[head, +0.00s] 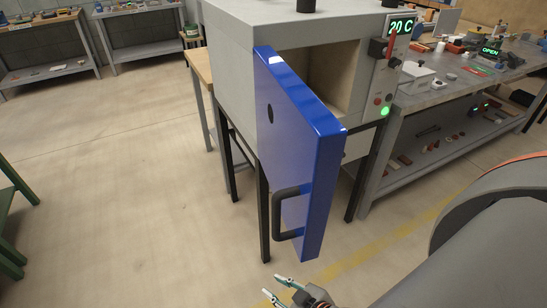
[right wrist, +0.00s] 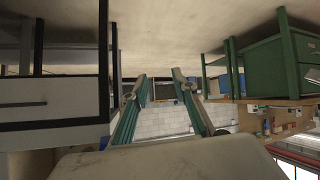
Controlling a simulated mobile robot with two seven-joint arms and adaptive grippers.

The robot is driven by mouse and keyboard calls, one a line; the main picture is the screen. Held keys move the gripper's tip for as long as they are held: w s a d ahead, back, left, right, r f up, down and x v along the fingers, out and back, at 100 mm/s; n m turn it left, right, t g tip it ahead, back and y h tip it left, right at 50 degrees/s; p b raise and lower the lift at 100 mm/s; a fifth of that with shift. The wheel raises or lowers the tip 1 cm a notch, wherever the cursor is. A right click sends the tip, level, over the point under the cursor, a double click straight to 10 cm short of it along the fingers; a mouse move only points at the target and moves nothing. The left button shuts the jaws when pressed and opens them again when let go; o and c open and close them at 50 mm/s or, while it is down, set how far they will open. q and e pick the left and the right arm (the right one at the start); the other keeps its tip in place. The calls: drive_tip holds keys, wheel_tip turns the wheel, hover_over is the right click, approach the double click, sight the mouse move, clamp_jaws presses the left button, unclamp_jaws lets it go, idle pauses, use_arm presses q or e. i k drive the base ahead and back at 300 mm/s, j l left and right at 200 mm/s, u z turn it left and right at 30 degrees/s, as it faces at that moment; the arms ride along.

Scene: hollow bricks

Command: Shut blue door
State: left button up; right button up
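The blue door (head: 300,140) hangs wide open on the front of a grey oven (head: 235,60), swung out toward me. Its black bar handle (head: 279,212) is low on the door's left face. My right gripper (head: 275,286) is at the bottom edge of the head view, below the handle and apart from it. In the right wrist view the two fingers of the right gripper (right wrist: 161,76) are spread with nothing between them. The blue door does not show clearly in that view. My left gripper is not in view.
The oven's pale chamber (head: 332,72) is open and looks empty. A cluttered workbench (head: 450,85) stands at the right. The floor (head: 120,200) left of the door is clear.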

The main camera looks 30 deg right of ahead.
sight(302, 144)
drive_tip(key=j+z, duration=0.1)
drive_tip(key=z, duration=0.25)
drive_tip(key=j+z, duration=0.1)
drive_tip(key=z, duration=0.6)
drive_tip(key=k+j, duration=0.05)
